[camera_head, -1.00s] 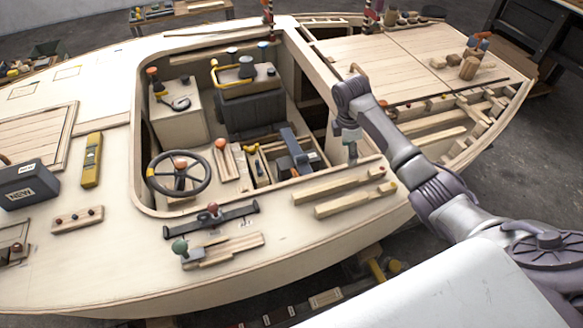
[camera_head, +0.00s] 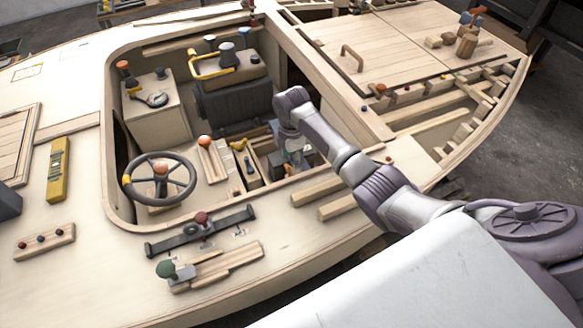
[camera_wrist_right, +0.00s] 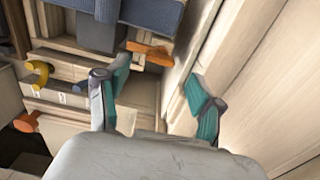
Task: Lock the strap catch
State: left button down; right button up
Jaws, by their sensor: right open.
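A dark strap-like bar (camera_head: 200,231) with a red-brown knob (camera_head: 201,218) lies on the near deck beside the cockpit; I cannot tell whether it is the strap catch, or whether it is locked. My right gripper (camera_wrist_right: 155,100) is open and empty, its teal-padded fingers apart, low at a slotted compartment by the cockpit's near edge. In the head view the right gripper (camera_head: 293,160) is partly hidden by my arm. Ahead of its fingers, in the wrist view, are an orange piece (camera_wrist_right: 150,52) and a blue-grey object (camera_wrist_right: 150,14). My left gripper does not show.
A steering wheel (camera_head: 159,179) and an orange-topped lever (camera_head: 205,143) stand left of my right arm. The wooden cockpit rim is close to the right finger.

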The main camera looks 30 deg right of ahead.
aim_at(290, 170)
notch_tip(290, 170, down, 4)
jog(key=shift+r, duration=0.2)
jog(key=shift+f, duration=0.3)
jog(key=shift+c, duration=0.4)
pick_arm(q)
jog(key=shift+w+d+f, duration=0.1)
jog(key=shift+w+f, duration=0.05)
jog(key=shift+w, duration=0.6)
pick_arm(e)
jog(key=c, duration=1.1)
